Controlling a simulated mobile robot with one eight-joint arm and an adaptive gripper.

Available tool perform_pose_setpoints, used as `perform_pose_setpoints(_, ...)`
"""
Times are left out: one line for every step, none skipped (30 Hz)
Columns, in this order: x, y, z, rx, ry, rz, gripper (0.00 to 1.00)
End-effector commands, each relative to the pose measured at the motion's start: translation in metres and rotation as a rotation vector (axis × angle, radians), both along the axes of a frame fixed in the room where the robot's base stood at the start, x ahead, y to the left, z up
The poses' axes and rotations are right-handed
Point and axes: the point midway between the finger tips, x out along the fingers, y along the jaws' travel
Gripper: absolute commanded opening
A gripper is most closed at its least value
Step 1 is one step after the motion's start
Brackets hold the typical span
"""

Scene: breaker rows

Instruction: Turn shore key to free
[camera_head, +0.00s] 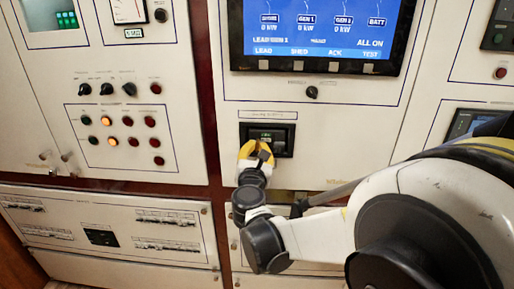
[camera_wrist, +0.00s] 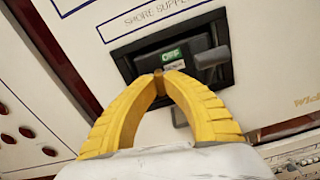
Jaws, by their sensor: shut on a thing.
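The shore supply unit is a black recessed housing (camera_head: 284,139) in the white middle panel, under a "SHORE SUPPLY" label (camera_wrist: 160,14). In the wrist view it holds a small green window (camera_wrist: 172,56), whose text I cannot read surely, and a dark grey lever (camera_wrist: 212,58) to its right. My gripper (camera_wrist: 160,80) has its yellow fingers closed together at the housing's lower left. A small brownish piece (camera_wrist: 158,72), seemingly the shore key, shows between the fingertips. The fingers hide most of it, so its turn position is unclear. In the head view my gripper (camera_head: 258,150) covers the housing's left side.
A blue screen (camera_head: 320,30) and a small black knob (camera_head: 312,92) sit above the housing. A panel of knobs and lamps (camera_head: 118,130) is at left, breaker rows (camera_head: 165,217) below it. My arm fills the lower right.

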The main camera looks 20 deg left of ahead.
Motion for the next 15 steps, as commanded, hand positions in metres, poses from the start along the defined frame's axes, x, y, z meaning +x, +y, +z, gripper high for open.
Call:
perform_pose_setpoints(0.0003,0.0001,0.0005,-0.028,-0.007,0.000,0.00)
perform_pose_setpoints(0.0003,0.0001,0.0005,-0.044,-0.011,0.000,0.00)
perform_pose_setpoints(0.0003,0.0001,0.0005,-0.065,-0.016,0.000,0.00)
perform_pose_setpoints(0.0003,0.0001,0.0005,-0.080,-0.019,0.000,0.00)
perform_pose_setpoints(0.0003,0.0002,0.0005,-0.093,-0.022,0.000,0.00)
perform_pose_setpoints(0.0003,0.0002,0.0005,-0.109,-0.026,0.000,0.00)
perform_pose_setpoints(0.0003,0.0002,0.0005,-0.121,-0.029,0.000,0.00)
perform_pose_setpoints(0.0003,0.0002,0.0005,-0.129,-0.031,0.000,0.00)
perform_pose_setpoints(0.0003,0.0002,0.0005,-0.141,-0.034,0.000,0.00)
perform_pose_setpoints(0.0003,0.0002,0.0005,-0.149,-0.036,0.000,0.00)
perform_pose_setpoints(0.0003,0.0002,0.0005,-0.155,-0.037,0.000,0.00)
perform_pose_setpoints(0.0003,0.0002,0.0005,-0.161,-0.039,0.000,0.00)
perform_pose_setpoints(0.0003,0.0002,0.0005,-0.166,-0.040,0.000,0.00)
perform_pose_setpoints(0.0003,0.0002,0.0005,-0.170,-0.041,0.000,0.00)
perform_pose_setpoints(0.0003,0.0002,0.0005,-0.174,-0.042,0.000,0.00)
